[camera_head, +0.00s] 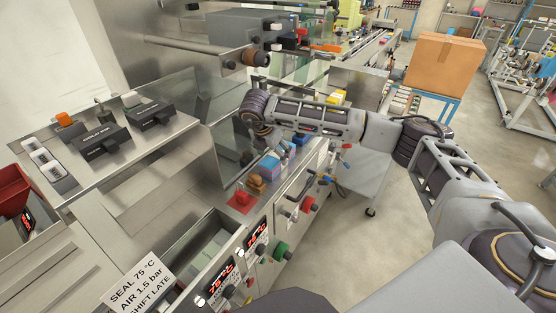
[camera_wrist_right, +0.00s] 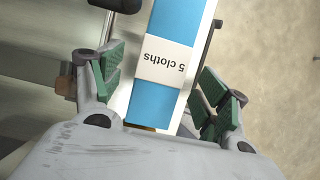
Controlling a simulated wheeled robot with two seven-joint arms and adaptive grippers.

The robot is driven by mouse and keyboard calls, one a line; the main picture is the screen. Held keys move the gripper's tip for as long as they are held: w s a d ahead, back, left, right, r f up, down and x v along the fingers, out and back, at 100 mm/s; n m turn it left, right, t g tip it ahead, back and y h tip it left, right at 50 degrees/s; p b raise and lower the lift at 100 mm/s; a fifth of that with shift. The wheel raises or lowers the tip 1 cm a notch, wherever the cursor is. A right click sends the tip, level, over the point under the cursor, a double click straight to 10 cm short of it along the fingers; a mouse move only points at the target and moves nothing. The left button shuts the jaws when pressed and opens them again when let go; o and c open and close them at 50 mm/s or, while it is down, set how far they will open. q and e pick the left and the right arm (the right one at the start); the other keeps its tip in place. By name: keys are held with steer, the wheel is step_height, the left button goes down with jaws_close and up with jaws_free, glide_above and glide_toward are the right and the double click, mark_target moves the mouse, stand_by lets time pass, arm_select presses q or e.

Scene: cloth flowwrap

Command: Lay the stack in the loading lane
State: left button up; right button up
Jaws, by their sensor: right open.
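A blue cloth stack with a white band reading "5 cloths" (camera_wrist_right: 163,62) fills the middle of the right wrist view. My right gripper (camera_wrist_right: 158,76) is open, with its green-padded fingers on either side of the stack; I see gaps beside it and no clear grip. White shows along the stack's edges. In the head view my right arm reaches in from the right over the machine, and its fingers cannot be made out. Blue blocks (camera_head: 270,164) lie below its forearm; I cannot tell which is this stack. The loading lane cannot be made out with certainty. My left gripper is not in view.
A brown-orange piece (camera_head: 257,183) and a red pad (camera_head: 241,202) lie on the machine's front edge. Clear guard panels (camera_head: 225,100) stand behind. Knobs and displays (camera_head: 221,284) line the front. A cardboard box (camera_head: 445,63) stands on a blue stand; floor is open at right.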

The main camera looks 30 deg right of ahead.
mark_target(280, 163)
steer(key=shift+p+x, duration=0.4)
steer(key=shift+x, duration=0.45)
steer(key=shift+p+x, duration=0.45)
steer(key=shift+x, duration=1.35)
steer(key=shift+d, duration=0.1)
steer(key=shift+r, duration=0.1)
steer(key=shift+c, duration=0.4)
steer(key=c, duration=1)
